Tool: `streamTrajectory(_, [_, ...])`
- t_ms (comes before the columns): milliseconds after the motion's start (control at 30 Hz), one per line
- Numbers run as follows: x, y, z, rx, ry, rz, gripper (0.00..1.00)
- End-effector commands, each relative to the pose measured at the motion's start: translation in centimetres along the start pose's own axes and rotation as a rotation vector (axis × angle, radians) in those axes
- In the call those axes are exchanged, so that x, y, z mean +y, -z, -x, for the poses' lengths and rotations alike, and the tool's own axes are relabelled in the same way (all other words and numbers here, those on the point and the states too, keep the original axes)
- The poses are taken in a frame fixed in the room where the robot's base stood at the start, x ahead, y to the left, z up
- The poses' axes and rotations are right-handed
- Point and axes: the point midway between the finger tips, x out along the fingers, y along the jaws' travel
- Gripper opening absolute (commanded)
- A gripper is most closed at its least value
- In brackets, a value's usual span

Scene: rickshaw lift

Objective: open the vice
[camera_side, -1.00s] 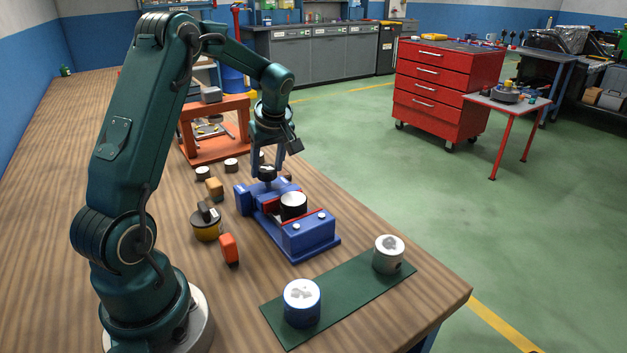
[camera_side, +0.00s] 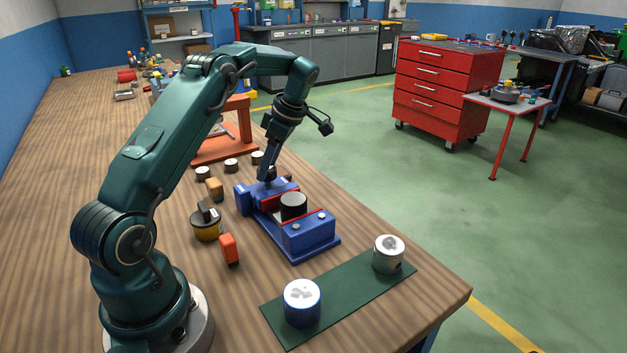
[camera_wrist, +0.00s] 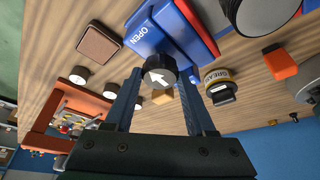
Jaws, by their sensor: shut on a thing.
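The blue vice (camera_side: 310,236) with red jaw faces stands on the wooden bench. A dark cylinder with a pale top (camera_side: 293,203) sits between its jaws; I cannot tell whether both jaws touch it. A black knob with a white arrow (camera_wrist: 160,77) is at the end of the vice, beside a white "OPEN" label (camera_wrist: 139,33). My gripper (camera_side: 267,176) is shut on the knob, with one finger on each side of it in the wrist view (camera_wrist: 158,84). In the side view the fingers mostly hide the knob, and the wrist is tilted.
A green mat (camera_side: 340,296) bears a blue cylinder (camera_side: 302,304) and a grey cylinder (camera_side: 388,254). An orange block (camera_side: 229,249), a yellow-black tin (camera_side: 206,229) and small pucks lie left of the vice. An orange frame (camera_side: 226,146) stands behind.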

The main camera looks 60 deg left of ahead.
Motion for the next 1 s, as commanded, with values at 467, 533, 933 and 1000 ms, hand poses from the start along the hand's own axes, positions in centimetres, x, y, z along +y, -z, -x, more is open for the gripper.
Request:
streamTrajectory(467, [0.01,-0.13,0.03,-0.005,0.028,0.065,0.00])
streamTrajectory(533, [0.01,-0.13,0.03,-0.005,0.028,0.065,0.00])
streamTrajectory(933, [0.03,-0.08,0.00,-0.003,0.027,0.063,0.85])
streamTrajectory(1000, [0.03,-0.07,-0.01,-0.003,0.027,0.063,0.85])
